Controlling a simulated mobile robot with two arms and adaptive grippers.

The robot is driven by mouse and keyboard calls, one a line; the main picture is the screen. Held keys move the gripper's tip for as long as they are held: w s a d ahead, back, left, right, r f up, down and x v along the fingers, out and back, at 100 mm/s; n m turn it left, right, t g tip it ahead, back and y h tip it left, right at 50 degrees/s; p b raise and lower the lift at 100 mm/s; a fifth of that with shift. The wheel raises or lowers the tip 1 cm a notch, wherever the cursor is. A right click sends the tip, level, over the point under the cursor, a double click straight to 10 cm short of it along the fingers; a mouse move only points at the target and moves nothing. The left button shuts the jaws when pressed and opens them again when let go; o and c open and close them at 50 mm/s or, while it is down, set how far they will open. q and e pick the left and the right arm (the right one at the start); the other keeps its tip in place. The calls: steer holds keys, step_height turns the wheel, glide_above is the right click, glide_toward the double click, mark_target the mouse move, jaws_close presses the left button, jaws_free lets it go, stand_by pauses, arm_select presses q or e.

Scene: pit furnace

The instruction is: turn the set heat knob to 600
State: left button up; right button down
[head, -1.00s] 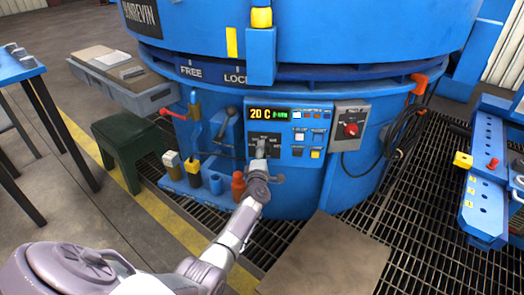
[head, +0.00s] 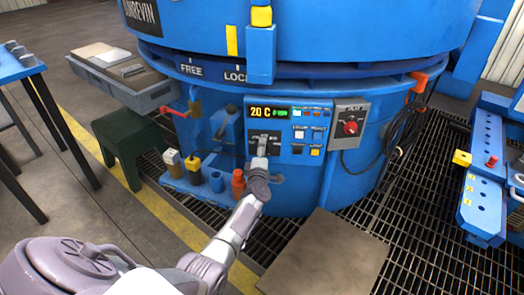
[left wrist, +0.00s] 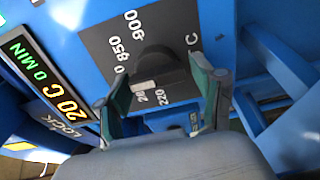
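The set heat knob (left wrist: 155,70) is a dark round knob with a pale pointer mark on a grey dial plate, seen in the left wrist view. The pointer lies by the 20 mark; 220, 850 and 900 also show on the dial. My left gripper (left wrist: 160,88) is open, with one finger to each side of the knob's lower part; I cannot tell whether they touch it. In the head view my left gripper (head: 262,148) covers the knob. The display (head: 268,112) reads 20 C; in the wrist view the display (left wrist: 45,78) also shows 0 MIN. My right gripper is out of view.
Buttons (head: 308,135) and a grey box with a red knob (head: 350,127) sit right of the dial. A red bottle (head: 238,182) and other small containers stand on a low blue ledge below left. A blue post (left wrist: 275,75) shows right of the fingers in the wrist view.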

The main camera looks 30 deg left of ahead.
arm_select(q)
steer(key=shift+o, duration=0.2)
steer(key=v, duration=1.2)
stand_by(0.4)
